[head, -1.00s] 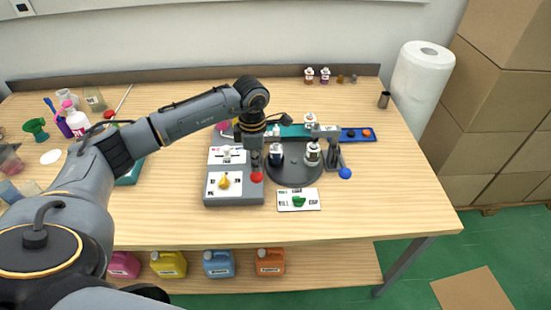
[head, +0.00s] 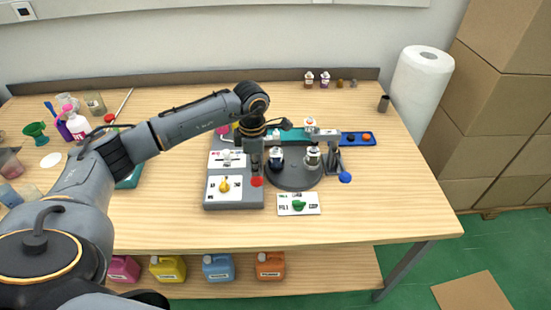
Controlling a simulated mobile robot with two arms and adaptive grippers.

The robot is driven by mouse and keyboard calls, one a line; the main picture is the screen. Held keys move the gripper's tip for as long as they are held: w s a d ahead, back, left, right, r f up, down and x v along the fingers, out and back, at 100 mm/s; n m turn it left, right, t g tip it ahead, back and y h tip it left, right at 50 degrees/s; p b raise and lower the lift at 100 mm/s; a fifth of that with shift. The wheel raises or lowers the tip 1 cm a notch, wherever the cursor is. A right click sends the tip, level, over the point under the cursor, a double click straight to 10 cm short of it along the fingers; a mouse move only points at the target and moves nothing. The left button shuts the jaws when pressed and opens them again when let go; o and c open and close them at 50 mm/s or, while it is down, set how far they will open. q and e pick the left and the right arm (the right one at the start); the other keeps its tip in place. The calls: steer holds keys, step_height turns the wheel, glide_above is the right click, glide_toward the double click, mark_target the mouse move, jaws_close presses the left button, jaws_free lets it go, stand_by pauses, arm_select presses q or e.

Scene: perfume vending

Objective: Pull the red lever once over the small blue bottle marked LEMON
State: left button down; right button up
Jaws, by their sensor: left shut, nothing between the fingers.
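The red lever's round knob (head: 257,181) shows at the right edge of a grey dispenser base (head: 234,204). My left gripper (head: 256,168) points down, shut and empty, at the red knob. I cannot tell whether it touches it. A small dark blue bottle (head: 276,159) with a pale cap stands on the round dark turntable (head: 292,183), just right of my gripper. Its label is too small to read, so I cannot confirm LEMON. A pale grey bottle (head: 312,158) stands to its right on the turntable. My right gripper is not in view.
A blue-knobbed lever (head: 345,177) stands right of the turntable. A white card with a green piece (head: 298,203) lies in front. A blue tray (head: 358,138) lies behind. Glassware crowds the left; a paper roll (head: 418,95) stands at right. The front right tabletop is clear.

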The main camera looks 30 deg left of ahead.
mark_target(256, 178)
arm_select(q)
steer(key=shift+f, duration=0.1)
stand_by(0.3)
steer(key=shift+f+b, duration=2.7)
steer(key=shift+f, duration=0.5)
steer(key=shift+r, duration=0.2)
steer(key=shift+r+p, duration=2.7)
steer(key=shift+r, duration=1.95)
steer(key=shift+f, duration=0.1)
